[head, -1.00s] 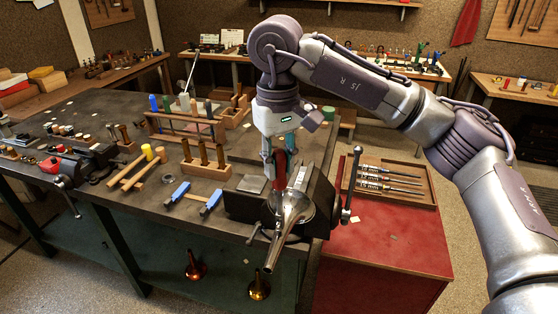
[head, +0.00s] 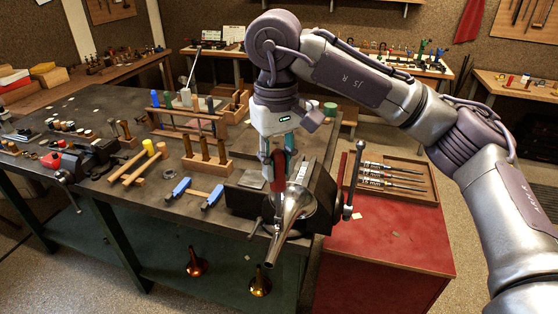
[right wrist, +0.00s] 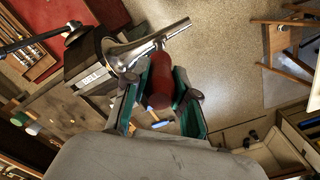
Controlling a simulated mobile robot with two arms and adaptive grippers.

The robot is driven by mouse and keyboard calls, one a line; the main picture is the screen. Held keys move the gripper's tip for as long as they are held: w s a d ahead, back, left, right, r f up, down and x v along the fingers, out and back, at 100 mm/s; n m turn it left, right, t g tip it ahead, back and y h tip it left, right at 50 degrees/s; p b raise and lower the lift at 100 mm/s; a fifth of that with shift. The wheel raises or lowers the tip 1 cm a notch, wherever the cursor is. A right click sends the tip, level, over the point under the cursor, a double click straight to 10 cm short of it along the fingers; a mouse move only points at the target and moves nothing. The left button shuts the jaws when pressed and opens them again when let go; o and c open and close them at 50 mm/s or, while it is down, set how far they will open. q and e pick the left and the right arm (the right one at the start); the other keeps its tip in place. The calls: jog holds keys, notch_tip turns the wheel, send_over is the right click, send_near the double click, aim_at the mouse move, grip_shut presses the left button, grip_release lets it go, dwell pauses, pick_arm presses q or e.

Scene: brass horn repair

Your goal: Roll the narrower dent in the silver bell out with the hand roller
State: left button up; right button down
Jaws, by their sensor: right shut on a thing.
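The silver bell (head: 290,212) is held at the vise at the bench's front right corner, its narrow end pointing down towards me. It also shows in the right wrist view (right wrist: 150,42), with its wide rim to the left. My right gripper (head: 278,158) is shut on the red handle of the hand roller (head: 279,172), just above the bell. The red handle sits between the green fingers in the right wrist view (right wrist: 160,82). I cannot make out the dents. My left gripper is not in view.
The vise (head: 322,195) has a lever standing up on its right. An open wooden tray (head: 405,170) of slim tools lies on the red cabinet (head: 385,235). Blue-ended tools (head: 181,188), mallets (head: 150,148) and wooden racks (head: 207,163) occupy the bench to the left.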

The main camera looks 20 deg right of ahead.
jog(key=shift+w+d+f, duration=0.1)
jog(key=shift+w+d, duration=0.1)
jog(key=shift+w, duration=0.1)
dwell(0.4)
jog(key=shift+w+d, duration=0.35)
jog(key=shift+w, duration=0.15)
